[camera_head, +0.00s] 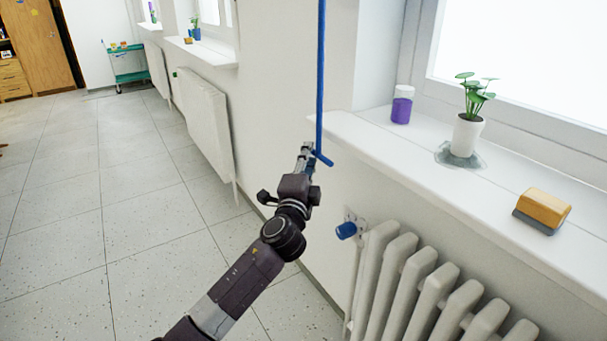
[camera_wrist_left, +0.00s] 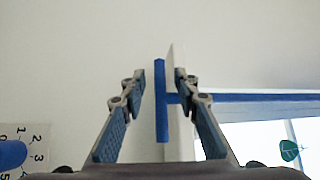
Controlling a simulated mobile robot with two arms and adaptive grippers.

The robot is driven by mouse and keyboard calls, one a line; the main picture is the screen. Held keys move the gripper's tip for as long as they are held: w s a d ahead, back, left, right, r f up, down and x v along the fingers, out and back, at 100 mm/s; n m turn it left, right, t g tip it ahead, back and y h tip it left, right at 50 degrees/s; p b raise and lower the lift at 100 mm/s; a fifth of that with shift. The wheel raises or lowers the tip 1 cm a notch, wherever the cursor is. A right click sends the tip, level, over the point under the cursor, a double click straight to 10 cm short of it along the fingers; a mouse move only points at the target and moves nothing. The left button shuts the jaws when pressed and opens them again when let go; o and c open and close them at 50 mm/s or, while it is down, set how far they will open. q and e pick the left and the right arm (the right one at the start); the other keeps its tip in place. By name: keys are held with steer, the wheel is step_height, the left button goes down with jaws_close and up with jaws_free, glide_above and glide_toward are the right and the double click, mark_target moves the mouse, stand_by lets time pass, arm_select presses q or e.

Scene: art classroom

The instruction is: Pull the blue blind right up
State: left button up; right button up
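A thin blue rod (camera_head: 320,75) hangs down along the wall at the window's left edge and ends in a short blue crossbar (camera_head: 324,159). The blind itself is not in view. My left gripper (camera_head: 308,157) is at the rod's lower end, beside the crossbar. In the left wrist view the gripper (camera_wrist_left: 160,75) is open, and the crossbar (camera_wrist_left: 161,110) shows between its two fingers with gaps at its sides. The rod (camera_wrist_left: 260,97) runs off to the right there, passing behind the right finger. My right gripper is not in view.
A white sill (camera_head: 420,160) on the right bears a purple-filled jar (camera_head: 401,105), a potted plant (camera_head: 467,135) and a sponge-like block (camera_head: 545,207). Below are a radiator (camera_head: 400,280) and its blue valve knob (camera_head: 346,230). The tiled floor (camera_head: 80,230) at left is clear.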

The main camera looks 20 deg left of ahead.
arm_select(q)
steer(key=s+d+f, duration=0.1)
steer(key=s, duration=0.7)
steer(key=shift+s, duration=0.2)
